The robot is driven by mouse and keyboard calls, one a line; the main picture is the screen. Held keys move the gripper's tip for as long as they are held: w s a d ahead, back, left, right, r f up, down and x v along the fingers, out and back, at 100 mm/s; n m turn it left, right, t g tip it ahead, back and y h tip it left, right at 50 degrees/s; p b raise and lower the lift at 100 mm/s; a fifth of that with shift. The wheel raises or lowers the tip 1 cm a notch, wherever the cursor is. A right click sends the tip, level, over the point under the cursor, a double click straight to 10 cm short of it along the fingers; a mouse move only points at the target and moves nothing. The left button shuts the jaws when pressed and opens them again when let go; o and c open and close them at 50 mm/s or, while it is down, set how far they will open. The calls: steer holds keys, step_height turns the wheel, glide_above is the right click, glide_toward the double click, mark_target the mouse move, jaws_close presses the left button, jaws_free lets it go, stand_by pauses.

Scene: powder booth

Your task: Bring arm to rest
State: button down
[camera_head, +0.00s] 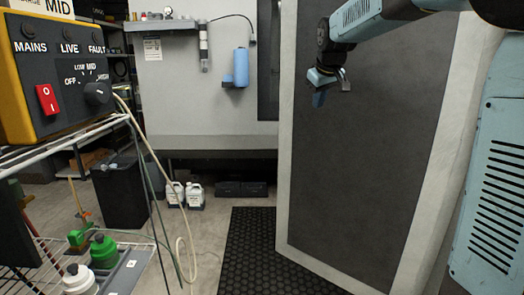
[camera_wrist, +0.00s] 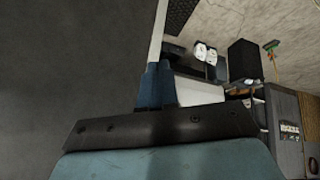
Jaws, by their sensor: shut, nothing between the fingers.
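My gripper (camera_head: 319,97) hangs from my raised pale-blue arm at the upper right of the head view, in front of a dark grey door panel (camera_head: 365,150). In the wrist view its two blue fingers (camera_wrist: 157,84) are together with nothing between them. I cannot tell how far the fingers are from the panel.
A yellow control box (camera_head: 50,70) with a red switch (camera_head: 47,99) and a black knob (camera_head: 97,93) sits on a wire cart at left. Cables hang from it. A black bin (camera_head: 120,190) and white jugs (camera_head: 185,195) stand behind. A black mat (camera_head: 262,255) covers the middle floor.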

steer(key=s+d+f+m, duration=0.2)
steer(key=s+f, duration=0.2)
steer(key=s, duration=0.8)
steer(key=s+d+f+m, duration=0.1)
steer(key=s+f, duration=0.3)
steer(key=s, duration=0.8)
steer(key=s+d+f+m+g, duration=0.1)
steer(key=s+d+f+m, duration=0.1)
steer(key=s, duration=1)
step_height(320, 180, down, 3)
steer(key=shift+s+d+r+m, duration=0.1)
steer(key=shift+s+d+m, duration=0.2)
steer(key=shift+d, duration=0.35)
steer(key=shift+a, duration=0.15)
